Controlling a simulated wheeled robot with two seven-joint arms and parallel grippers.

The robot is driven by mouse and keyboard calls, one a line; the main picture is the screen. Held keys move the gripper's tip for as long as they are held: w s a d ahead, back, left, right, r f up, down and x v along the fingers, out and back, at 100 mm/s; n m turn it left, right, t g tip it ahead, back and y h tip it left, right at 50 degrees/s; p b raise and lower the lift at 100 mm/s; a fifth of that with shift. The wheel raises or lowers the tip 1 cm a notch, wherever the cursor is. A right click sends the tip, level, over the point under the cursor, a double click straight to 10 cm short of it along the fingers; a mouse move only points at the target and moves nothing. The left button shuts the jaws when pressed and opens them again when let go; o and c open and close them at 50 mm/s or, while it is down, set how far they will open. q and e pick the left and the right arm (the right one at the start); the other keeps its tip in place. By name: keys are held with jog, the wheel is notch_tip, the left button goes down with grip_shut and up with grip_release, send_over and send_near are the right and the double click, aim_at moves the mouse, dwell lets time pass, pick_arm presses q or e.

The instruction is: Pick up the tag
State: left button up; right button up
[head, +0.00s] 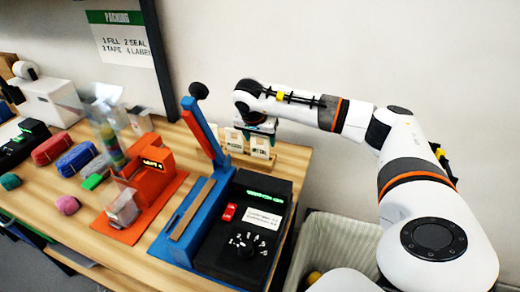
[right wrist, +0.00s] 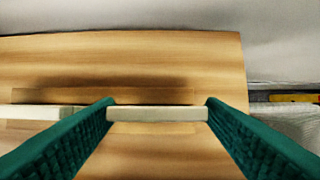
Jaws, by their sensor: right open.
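Two pale tags stand upright in a small wooden holder (head: 252,161) at the back of the table: a left tag (head: 234,140) and a right tag (head: 260,147). Their print is too small to read. My right gripper (head: 260,128) is above the right tag, pointing down. In the right wrist view its green fingers are open, and the pale top edge of the tag (right wrist: 157,114) lies between the fingertips, nearly spanning the gap. I cannot tell whether they touch. Another tag's edge (right wrist: 30,112) shows at the left there. My left gripper is out of view.
A blue frame with a raised lever (head: 205,135) and a black device (head: 245,240) stand close in front of the holder. An orange device (head: 152,172) is further left. A lined bin (head: 340,235) is off the table's right edge. The wall is behind.

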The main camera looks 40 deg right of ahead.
aim_at(261, 146)
jog(key=x, duration=0.4)
jog(key=shift+w+f+p, duration=0.1)
jog(key=shift+f+p, duration=0.25)
jog(key=shift+p, duration=0.05)
jog(key=shift+c, duration=0.2)
jog(key=c, duration=0.7)
jog(key=shift+r, duration=0.1)
